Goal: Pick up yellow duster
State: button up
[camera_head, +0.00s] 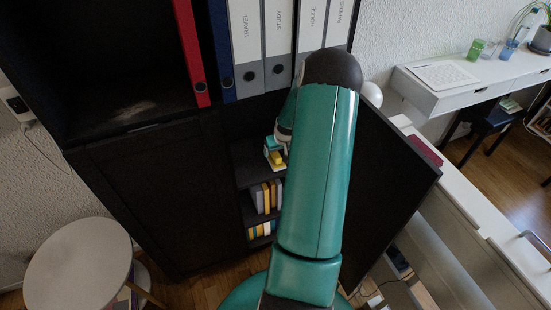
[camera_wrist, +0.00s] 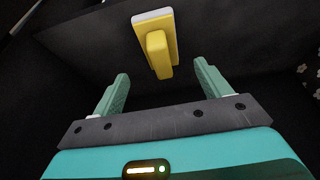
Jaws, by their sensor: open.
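The yellow duster (camera_wrist: 157,52) shows in the wrist view, on a dark surface just beyond my fingertips. It has a yellow block handle and a pale strip along its far end. My gripper (camera_wrist: 158,88) is open, with one teal finger on each side and the duster's near end ahead of the gap between them. Nothing is between the fingers. In the head view, the duster (camera_head: 278,158) shows as a small yellow shape inside the dark cabinet, beside my gripper (camera_head: 273,151). My arm hides part of that shelf.
The dark cabinet (camera_head: 140,190) has an open door (camera_head: 395,180) on the right. Books (camera_head: 265,197) stand on lower shelves, and binders (camera_head: 245,50) stand above. A round white table (camera_head: 80,262) is at the lower left. A white desk (camera_head: 470,88) is at the upper right.

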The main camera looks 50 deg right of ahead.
aim_at(276, 153)
jog(key=shift+d+f, duration=0.15)
jog(key=shift+f, duration=0.35)
jog(key=x, duration=0.5)
jog(key=shift+w+f, duration=0.2)
jog(key=shift+w, duration=0.25)
jog(key=shift+c, duration=0.3)
jog(key=c, duration=1)
